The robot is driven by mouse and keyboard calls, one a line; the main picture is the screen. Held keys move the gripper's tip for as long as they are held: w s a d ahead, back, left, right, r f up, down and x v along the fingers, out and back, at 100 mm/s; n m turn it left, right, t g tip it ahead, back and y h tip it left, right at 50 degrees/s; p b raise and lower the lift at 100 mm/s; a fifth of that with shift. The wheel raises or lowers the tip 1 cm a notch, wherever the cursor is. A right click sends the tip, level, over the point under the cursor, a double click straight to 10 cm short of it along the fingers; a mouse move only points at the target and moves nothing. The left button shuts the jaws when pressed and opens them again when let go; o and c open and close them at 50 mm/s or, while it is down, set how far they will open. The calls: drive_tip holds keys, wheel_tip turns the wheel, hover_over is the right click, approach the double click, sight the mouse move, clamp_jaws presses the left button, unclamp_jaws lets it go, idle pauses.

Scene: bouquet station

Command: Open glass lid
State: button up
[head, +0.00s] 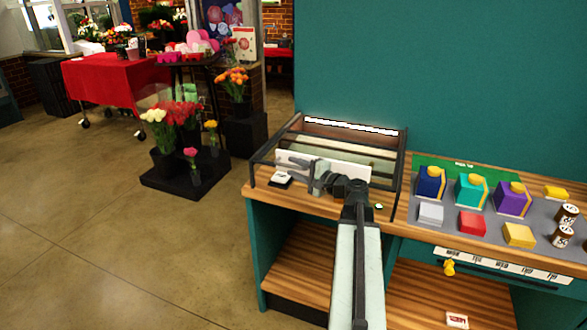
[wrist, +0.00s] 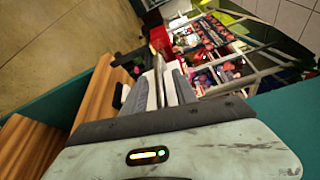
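The glass lid is hard to tell apart from the dark-framed display case (head: 401,145) on the left end of the wooden counter in the head view. Its clear panes are barely visible, and I cannot tell whether a lid is raised. My gripper (head: 308,177) is at the front part of this case, with its fingers pointing left. White panels and bars show behind it. In the wrist view, the fingers (wrist: 158,85) point away from the camera. Their gap is unclear, and I see nothing plainly held. Contact with the case cannot be made out.
A small black-and-white item (head: 281,180) lies left of my gripper. Coloured cartons (head: 470,190) and small blocks stand on a grey mat to the right. A teal wall (head: 430,70) rises behind.

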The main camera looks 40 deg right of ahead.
drive_tip(key=s+d, duration=0.1)
drive_tip(key=s, duration=0.6)
drive_tip(key=shift+r, duration=0.3)
drive_tip(key=w+a+n+g+y, duration=0.15)
drive_tip(key=w+a, duration=0.25)
drive_tip(key=a, duration=0.4)
drive_tip(key=w+a+n+y, duration=0.25)
drive_tip(key=w+a, duration=0.25)
drive_tip(key=a, duration=0.4)
drive_tip(key=w+a+f+n+g+y, duration=0.1)
drive_tip(key=a+f+n+g+y, duration=0.2)
drive_tip(key=a, duration=0.7)
drive_tip(key=w+a+f+n+g, duration=0.1)
drive_tip(key=a+f+n+g, duration=0.2)
drive_tip(key=a, duration=0.7)
drive_tip(key=s+a+f+n+g+h, duration=0.3)
drive_tip(key=s+a+f+n+g, duration=0.35)
drive_tip(key=a+f, duration=0.55)
drive_tip(key=s+d+f+n+g+h, duration=0.2)
drive_tip(key=s+d+h, duration=0.4)
drive_tip(key=d, duration=0.3)
drive_tip(key=shift+s+d+f+g+h, duration=0.2)
drive_tip(key=shift+d+f+g+h, duration=0.15)
drive_tip(key=shift+f, duration=0.55)
